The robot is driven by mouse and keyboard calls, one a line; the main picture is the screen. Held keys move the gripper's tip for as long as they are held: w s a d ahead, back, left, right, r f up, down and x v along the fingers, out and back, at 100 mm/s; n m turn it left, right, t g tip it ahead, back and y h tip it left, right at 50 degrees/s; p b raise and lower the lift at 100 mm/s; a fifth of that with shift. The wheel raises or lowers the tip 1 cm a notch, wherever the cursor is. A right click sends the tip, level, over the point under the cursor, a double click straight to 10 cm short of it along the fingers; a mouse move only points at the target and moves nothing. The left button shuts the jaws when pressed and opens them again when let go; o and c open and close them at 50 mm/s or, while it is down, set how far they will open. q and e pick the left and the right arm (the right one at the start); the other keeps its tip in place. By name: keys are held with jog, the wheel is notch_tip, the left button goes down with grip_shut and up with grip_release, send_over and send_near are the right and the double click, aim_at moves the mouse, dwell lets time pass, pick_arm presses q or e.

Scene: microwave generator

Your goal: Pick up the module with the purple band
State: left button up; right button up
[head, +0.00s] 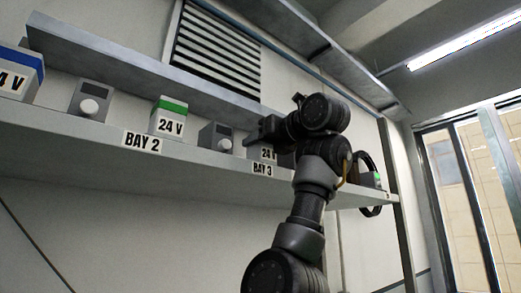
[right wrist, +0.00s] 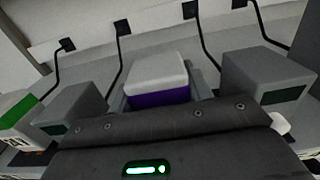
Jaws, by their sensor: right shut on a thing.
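The module with the purple band (right wrist: 158,82) shows in the right wrist view, a pale block with a purple stripe, just beyond my right gripper's dark body. My right gripper (head: 262,138) is at the shelf above the BAY 3 label in the head view, shut on this module. In the head view the module is mostly hidden by the gripper, with part of a 24 V label (head: 268,155) showing below it. My left gripper is not in view.
A green-banded 24 V module (head: 168,118) stands over BAY 2, and a blue-banded one (head: 20,75) at far left. Grey knob boxes (head: 90,99) (head: 216,137) stand between on the shelf (head: 70,130). Black cables (right wrist: 118,55) rise behind. A black loop (head: 371,183) is at right.

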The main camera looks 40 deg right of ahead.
jog(key=shift+r, duration=0.5)
notch_tip(320, 180, up, 8)
jog(key=shift+d+p, duration=0.1)
jog(key=shift+p, duration=1.15)
notch_tip(320, 180, up, 9)
jog(key=p, duration=0.6)
